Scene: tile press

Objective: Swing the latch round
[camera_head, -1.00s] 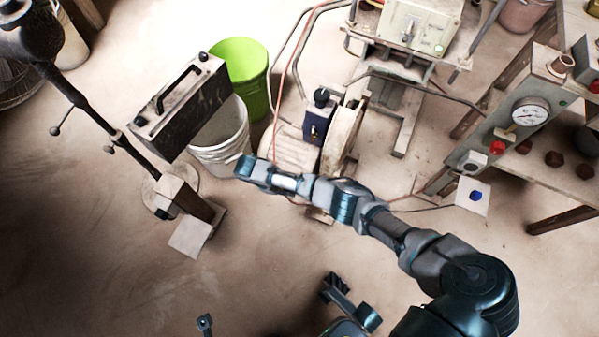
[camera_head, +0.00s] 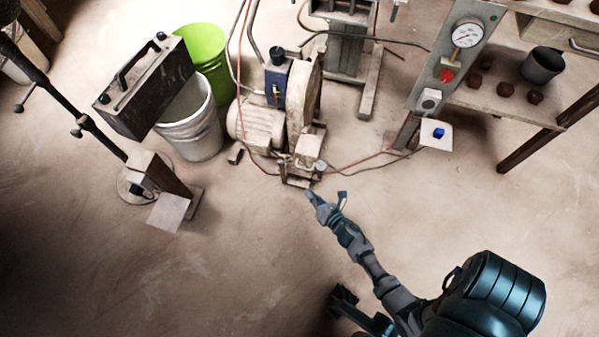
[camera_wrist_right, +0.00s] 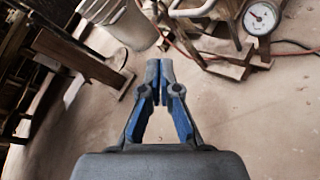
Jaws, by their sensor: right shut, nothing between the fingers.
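My right gripper (camera_head: 312,197) is low in front of the dusty motor unit in the head view. It is shut and empty; its blue fingertips meet in the right wrist view (camera_wrist_right: 159,83), above bare floor. No part shows clearly enough for me to name it as the latch. The gauge panel (camera_head: 425,95) at the right has a dial, a red button (camera_head: 446,76) and a white plate with a blue knob (camera_head: 439,133). My right gripper is well left of and apart from this panel. My left gripper is not in view.
The motor unit (camera_head: 262,125) stands ahead of my gripper, with hoses on the floor. A bench (camera_head: 555,115) is at the right. The foreground floor is clear.

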